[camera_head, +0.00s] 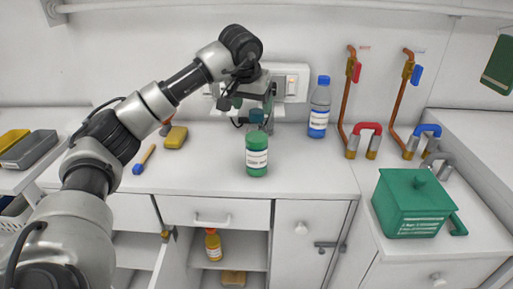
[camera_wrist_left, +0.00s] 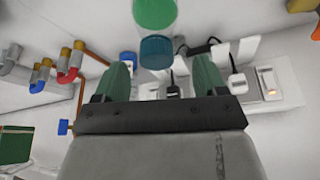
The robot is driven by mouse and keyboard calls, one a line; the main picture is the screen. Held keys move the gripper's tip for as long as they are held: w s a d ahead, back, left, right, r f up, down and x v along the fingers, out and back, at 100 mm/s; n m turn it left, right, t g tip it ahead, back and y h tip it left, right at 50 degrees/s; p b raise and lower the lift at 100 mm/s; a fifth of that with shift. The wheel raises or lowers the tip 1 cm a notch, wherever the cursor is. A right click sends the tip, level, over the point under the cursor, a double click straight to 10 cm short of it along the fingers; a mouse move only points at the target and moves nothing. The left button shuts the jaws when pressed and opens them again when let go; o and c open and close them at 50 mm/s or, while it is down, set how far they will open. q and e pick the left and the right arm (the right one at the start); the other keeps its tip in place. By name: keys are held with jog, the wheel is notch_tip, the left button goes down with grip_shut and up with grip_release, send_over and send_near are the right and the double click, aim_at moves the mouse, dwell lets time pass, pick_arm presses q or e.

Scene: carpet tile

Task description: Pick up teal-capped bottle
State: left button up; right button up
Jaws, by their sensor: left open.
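The teal-capped bottle (camera_head: 257,158) is green with a white label and stands upright on the white counter. Its teal cap also shows in the left wrist view (camera_wrist_left: 156,52), ahead of the space between my fingers, with part of the green body at the top edge. My left gripper (camera_head: 250,103) is open and empty, close above and behind the cap in the head view. Both green fingers show in the left wrist view (camera_wrist_left: 158,75), one to each side. Whether they touch the cap I cannot tell. My right gripper is not in view.
A blue-capped bottle (camera_head: 320,108) stands to the right near wall sockets (camera_head: 291,84). Copper pipes (camera_head: 346,95) and a green box (camera_head: 411,204) are further right. The counter's front right is clear.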

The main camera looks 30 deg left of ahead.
aim_at(256, 111)
pick_arm(q)
jog(key=x, duration=0.2)
jog(key=p+x, duration=0.1)
jog(key=x, duration=0.1)
jog(key=shift+w+d+f, duration=0.1)
jog(key=shift+w+f, duration=0.1)
jog(key=shift+f, duration=0.15)
jog(key=shift+r, duration=0.15)
grip_shut()
